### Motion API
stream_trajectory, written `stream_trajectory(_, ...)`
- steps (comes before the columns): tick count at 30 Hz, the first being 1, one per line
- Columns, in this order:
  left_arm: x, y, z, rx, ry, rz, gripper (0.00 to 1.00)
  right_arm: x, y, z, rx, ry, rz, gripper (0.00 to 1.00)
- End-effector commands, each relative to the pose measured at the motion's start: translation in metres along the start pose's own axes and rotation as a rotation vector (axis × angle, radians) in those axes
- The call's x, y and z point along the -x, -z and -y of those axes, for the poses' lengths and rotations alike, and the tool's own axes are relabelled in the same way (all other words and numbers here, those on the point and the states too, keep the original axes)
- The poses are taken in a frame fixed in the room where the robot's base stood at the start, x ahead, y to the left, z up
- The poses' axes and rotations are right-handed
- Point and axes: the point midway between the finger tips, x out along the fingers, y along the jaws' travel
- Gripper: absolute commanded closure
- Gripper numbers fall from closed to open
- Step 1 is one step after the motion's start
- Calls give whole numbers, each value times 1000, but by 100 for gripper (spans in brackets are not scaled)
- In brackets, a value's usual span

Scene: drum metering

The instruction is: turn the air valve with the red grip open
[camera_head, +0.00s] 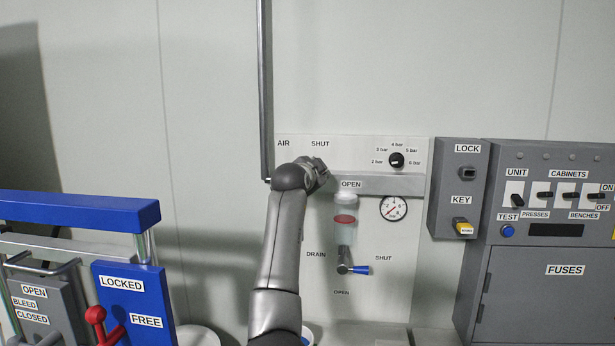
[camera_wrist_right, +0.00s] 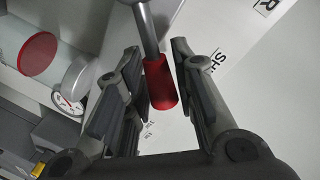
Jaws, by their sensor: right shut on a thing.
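The air valve's red grip (camera_wrist_right: 160,84) shows in the right wrist view at the end of a grey metal lever (camera_wrist_right: 146,28). My right gripper (camera_wrist_right: 162,80) is shut on the grip, one finger on each side of it. The SHUT label (camera_wrist_right: 214,64) is partly visible beside the grip. In the head view my right gripper (camera_head: 318,170) is at the air panel (camera_head: 300,225), just below the SHUT label (camera_head: 320,144) and left of and above the OPEN label (camera_head: 351,184). It hides the valve and grip there. My left gripper is out of view.
Right of my gripper are a grey horizontal pipe (camera_head: 390,185), a filter bowl (camera_head: 345,222), a pressure gauge (camera_head: 393,208) and a black regulator knob (camera_head: 397,160). A blue-gripped drain valve (camera_head: 358,270) sits below. A vertical pipe (camera_head: 265,90) rises on the left. The wall above is clear.

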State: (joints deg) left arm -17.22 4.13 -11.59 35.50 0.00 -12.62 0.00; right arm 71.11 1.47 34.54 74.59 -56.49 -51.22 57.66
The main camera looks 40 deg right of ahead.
Motion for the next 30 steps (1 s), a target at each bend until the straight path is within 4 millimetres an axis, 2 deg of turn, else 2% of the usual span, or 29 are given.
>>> stream_trajectory(4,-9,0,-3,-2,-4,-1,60,-2,-2,-11,-141,1,29,100)
stream_trajectory(15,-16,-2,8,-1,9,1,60,-6,-9,-33,-461,0,93,100)
stream_trajectory(24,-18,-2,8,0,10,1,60,-8,-15,-44,-630,0,127,100)
stream_trajectory(30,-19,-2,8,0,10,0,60,-9,-17,-47,-684,0,136,100)
